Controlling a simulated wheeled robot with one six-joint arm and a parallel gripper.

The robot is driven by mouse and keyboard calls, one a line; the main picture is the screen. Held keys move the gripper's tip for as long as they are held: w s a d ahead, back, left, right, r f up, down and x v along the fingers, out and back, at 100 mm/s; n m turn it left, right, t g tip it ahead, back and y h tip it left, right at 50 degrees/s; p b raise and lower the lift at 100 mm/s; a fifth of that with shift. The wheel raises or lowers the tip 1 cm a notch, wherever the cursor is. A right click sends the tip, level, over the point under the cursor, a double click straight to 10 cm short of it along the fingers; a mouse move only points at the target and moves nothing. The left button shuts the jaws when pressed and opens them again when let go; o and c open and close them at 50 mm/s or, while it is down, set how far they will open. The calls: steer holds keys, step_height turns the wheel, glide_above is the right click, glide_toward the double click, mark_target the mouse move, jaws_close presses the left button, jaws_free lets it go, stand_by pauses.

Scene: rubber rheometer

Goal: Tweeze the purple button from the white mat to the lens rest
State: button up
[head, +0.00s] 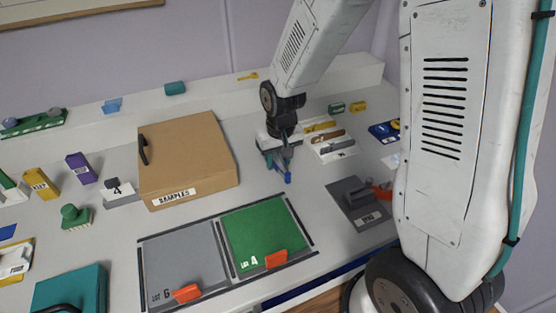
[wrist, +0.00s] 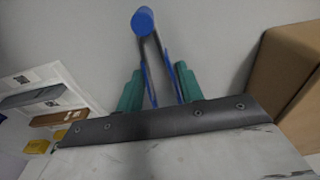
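My gripper (head: 280,163) hangs over the grey bench right of the cardboard box. Its two teal fingers (wrist: 158,88) are closed on the sides of blue tweezers (wrist: 153,80), whose arms converge on a blue cylinder (wrist: 143,20). The cylinder also shows below my gripper in the head view (head: 288,179); whether it is part of the tweezers or held by them I cannot tell. I cannot make out a purple button. A white labelled panel (head: 346,155) with grey and brown pieces lies right of my gripper. I cannot identify the white mat or the lens rest with certainty.
The cardboard box (head: 190,150) marked SAMPLES stands left of my gripper. Grey (head: 185,262) and green (head: 255,225) panels with orange clips lie in front. A dark grey pad (head: 345,192) lies front right. A purple block (head: 80,168) stands far left. Bench below my gripper is clear.

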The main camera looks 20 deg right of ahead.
steer(key=shift+c, duration=0.8)
steer(key=shift+r, duration=0.1)
step_height(320, 180, up, 12)
steer(key=s+a+r+m+g+y, duration=0.2)
steer(key=s+a+m+g, duration=0.1)
steer(key=a, duration=0.8)
steer(key=s+a+r+m+g+y, duration=0.2)
steer(key=s+a+m, duration=0.3)
steer(key=a, duration=0.6)
steer(key=shift+s+r+g+y, duration=0.4)
steer(key=shift+s+g+y, duration=0.2)
steer(key=shift+s+g, duration=0.3)
